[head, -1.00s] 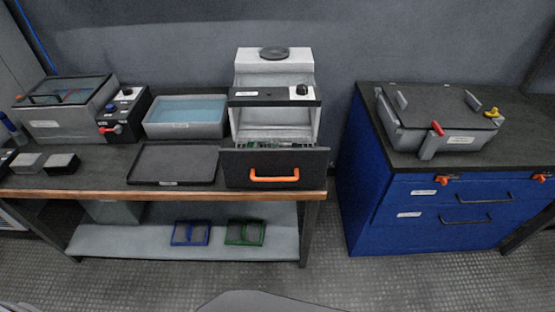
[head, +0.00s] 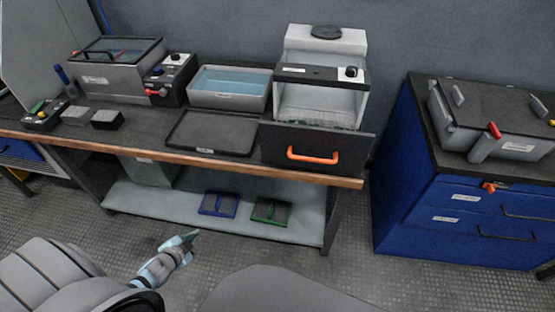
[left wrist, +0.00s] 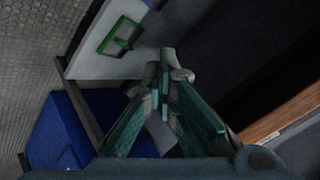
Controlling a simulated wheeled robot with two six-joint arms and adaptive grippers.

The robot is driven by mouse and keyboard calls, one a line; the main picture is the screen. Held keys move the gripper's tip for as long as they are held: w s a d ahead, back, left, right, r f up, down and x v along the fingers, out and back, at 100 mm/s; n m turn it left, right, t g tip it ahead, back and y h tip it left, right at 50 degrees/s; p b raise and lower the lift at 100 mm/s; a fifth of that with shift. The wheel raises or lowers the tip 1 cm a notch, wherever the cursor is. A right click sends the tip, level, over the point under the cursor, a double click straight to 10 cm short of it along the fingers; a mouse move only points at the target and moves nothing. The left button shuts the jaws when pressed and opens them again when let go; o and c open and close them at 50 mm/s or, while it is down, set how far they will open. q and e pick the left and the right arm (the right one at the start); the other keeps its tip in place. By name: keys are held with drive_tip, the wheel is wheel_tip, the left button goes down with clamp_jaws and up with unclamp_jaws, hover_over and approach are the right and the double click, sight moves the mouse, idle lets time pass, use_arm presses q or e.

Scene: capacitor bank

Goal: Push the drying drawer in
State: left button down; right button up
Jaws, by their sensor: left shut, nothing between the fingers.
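The drying drawer (head: 285,148) has a dark front with an orange handle (head: 313,156). It sticks out of the white drying unit (head: 318,98) at the bench's right end, and its front stands at the bench's front edge. Green boards show inside behind the front. My left gripper (head: 192,238) is in the lower left of the head view, low in front of the bench and well away from the drawer. In the left wrist view its fingers (left wrist: 164,80) are together with nothing between them. My right gripper is not in view.
A black tray (head: 212,133) and a water basin (head: 229,101) stand left of the drying unit. The bench's wooden edge (head: 200,160) and lower shelf (head: 170,205) lie ahead. Blue and green frames (head: 271,210) lie on the shelf. A blue cabinet (head: 440,215) stands at right.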

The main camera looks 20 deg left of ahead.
use_arm(q)
drive_tip(key=w+d+r+m+t+h, duration=0.25)
drive_tip(key=w+r+m+t, duration=0.2)
drive_tip(key=w+r, duration=0.5)
drive_tip(key=w+d+r+m+t+h, duration=0.2)
drive_tip(key=d+r+m+h, duration=0.7)
drive_tip(key=d+r+m, duration=0.5)
drive_tip(key=n+b, duration=0.1)
drive_tip(key=b, duration=0.1)
approach(285, 149)
drive_tip(key=d+x, duration=0.1)
drive_tip(key=x, duration=0.3)
drive_tip(key=shift+w+a+g, duration=0.25)
drive_tip(key=shift+w+a, duration=0.05)
drive_tip(key=shift+a, duration=0.1)
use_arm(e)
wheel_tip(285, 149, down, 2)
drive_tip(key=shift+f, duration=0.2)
